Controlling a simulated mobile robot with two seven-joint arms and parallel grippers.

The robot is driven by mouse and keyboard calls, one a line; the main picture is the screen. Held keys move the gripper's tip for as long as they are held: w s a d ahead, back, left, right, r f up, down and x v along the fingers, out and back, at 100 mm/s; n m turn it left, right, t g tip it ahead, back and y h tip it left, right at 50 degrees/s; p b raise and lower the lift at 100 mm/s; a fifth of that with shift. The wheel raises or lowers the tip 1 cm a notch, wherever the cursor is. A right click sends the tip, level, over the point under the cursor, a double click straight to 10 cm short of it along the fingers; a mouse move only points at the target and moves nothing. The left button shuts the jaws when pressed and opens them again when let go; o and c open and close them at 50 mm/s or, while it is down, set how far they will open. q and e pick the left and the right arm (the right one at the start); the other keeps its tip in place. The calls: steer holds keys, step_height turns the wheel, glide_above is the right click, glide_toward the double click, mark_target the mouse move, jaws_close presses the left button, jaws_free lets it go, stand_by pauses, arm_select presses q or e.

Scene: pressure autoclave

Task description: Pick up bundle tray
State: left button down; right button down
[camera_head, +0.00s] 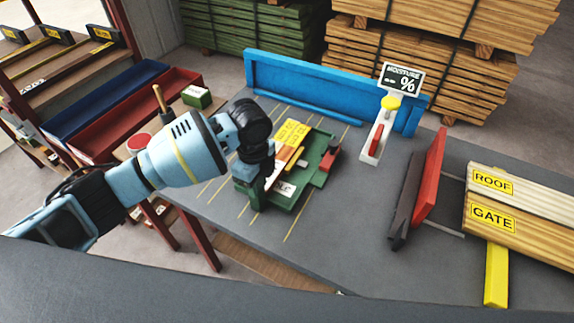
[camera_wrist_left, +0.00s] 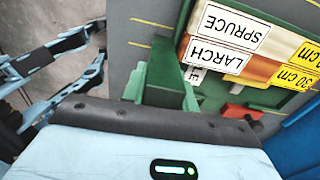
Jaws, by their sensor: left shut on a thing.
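The green bundle tray (camera_head: 318,143) lies on the grey worktop, turned at a slant. It holds wood pieces with yellow tags (camera_head: 292,132) and white tags. My left gripper (camera_head: 257,188) points down at the tray's near left end and is shut on it there. The fingertips are partly hidden behind the wrist. In the left wrist view the tray (camera_wrist_left: 160,95) fills the middle, with labels reading SPRUCE, LARCH (camera_wrist_left: 215,55) and 30 cm. I cannot tell whether the tray is lifted clear of the worktop. My right gripper is not in view.
A moisture sign (camera_head: 401,78) stands behind the tray, near a blue rail (camera_head: 310,82). A red and dark upright piece (camera_head: 428,180) and boards marked ROOF and GATE (camera_head: 515,218) are to the right. Shelving with red and blue bins (camera_head: 125,115) is left. Yellow lines mark the worktop.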

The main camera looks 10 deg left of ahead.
arm_select(q)
step_height(320, 180, up, 10)
steer(key=shift+w+r, duration=0.1)
steer(key=shift+r, duration=0.1)
stand_by(0.7)
steer(key=a+r+n, duration=0.1)
steer(key=a+n, duration=0.3)
steer(key=n, duration=0.7)
steer(key=s+a+r+n, duration=0.1)
steer(key=a+n, duration=0.3)
steer(key=n, duration=0.7)
steer(key=shift+r, duration=0.3)
steer(key=shift+s, duration=0.15)
